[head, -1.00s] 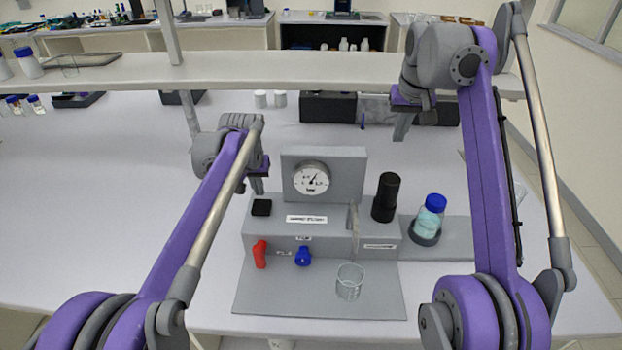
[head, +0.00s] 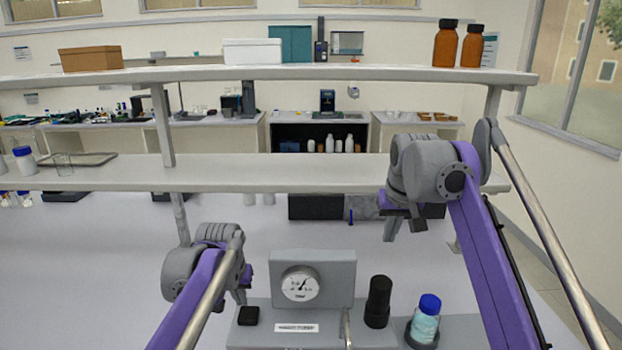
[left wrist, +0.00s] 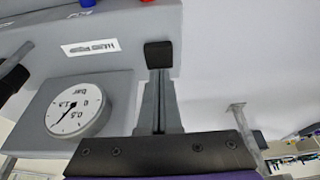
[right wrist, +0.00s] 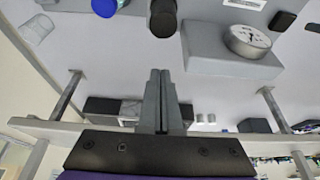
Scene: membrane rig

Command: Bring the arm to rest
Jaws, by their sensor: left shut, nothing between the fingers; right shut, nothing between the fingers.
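My left gripper (head: 241,296) is shut and empty beside the left edge of the grey gauge block (head: 340,272). In the left wrist view its closed fingers (left wrist: 158,105) show in front of a small black block (left wrist: 158,54). My right gripper (head: 389,232) is shut and empty, raised above the bench behind the black cylinder (head: 378,302). Its closed fingers (right wrist: 160,100) show in the right wrist view with nothing between them. Both arms are mine and stand apart from each other.
The dial gauge (head: 301,283) sits on the grey rig. A blue-capped bottle (head: 424,320) stands right of the black cylinder. A low shelf (head: 290,172) and an upper shelf (head: 330,73) cross behind the grippers. The bench at left (head: 80,255) is clear.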

